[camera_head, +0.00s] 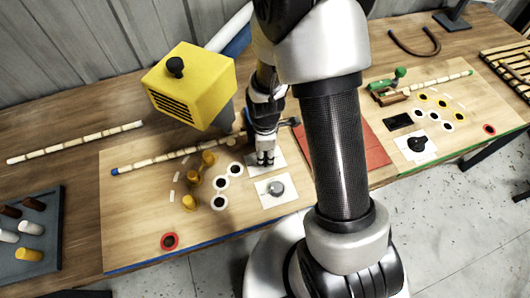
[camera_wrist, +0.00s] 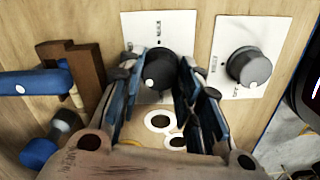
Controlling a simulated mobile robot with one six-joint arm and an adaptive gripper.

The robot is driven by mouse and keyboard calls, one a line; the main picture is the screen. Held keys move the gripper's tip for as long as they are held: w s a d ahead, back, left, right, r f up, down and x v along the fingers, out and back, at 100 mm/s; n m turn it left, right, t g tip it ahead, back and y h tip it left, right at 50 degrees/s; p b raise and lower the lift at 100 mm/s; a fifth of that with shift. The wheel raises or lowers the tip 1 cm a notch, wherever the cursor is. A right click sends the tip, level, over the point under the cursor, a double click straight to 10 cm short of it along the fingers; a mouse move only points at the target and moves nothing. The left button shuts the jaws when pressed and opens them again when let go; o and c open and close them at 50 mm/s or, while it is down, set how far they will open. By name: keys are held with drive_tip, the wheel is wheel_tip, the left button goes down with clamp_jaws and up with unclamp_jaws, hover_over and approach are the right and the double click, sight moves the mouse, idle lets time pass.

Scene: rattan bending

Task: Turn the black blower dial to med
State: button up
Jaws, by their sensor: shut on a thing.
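The black dial (camera_wrist: 160,66) sits on a white label plate (camera_wrist: 182,24) in the wrist view. It has a pale dot on its lower left edge. My gripper (camera_wrist: 163,88) has a finger on each side of it and is shut on it. The plate's printed words are too small to read. In the head view my gripper (camera_head: 265,160) points down at this plate (camera_head: 252,171) and hides the dial.
A grey dial (camera_wrist: 248,66) on its own plate stands close to the right in the wrist view. In the head view a yellow blower (camera_head: 192,85) stands left of my gripper, with yellow pegs (camera_head: 190,202) and white rings (camera_head: 221,182) nearby. Another black dial (camera_head: 416,144) is on the right board.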

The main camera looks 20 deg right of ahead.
sight(265, 157)
drive_tip(key=m, duration=0.5)
drive_tip(key=shift+m, duration=0.4)
drive_tip(key=m, duration=0.5)
drive_tip(key=shift+m, duration=0.4)
drive_tip(key=o, duration=1)
drive_tip(key=shift+o, duration=0.2)
drive_tip(key=shift+r, duration=0.1)
wheel_tip(265, 157, up, 12)
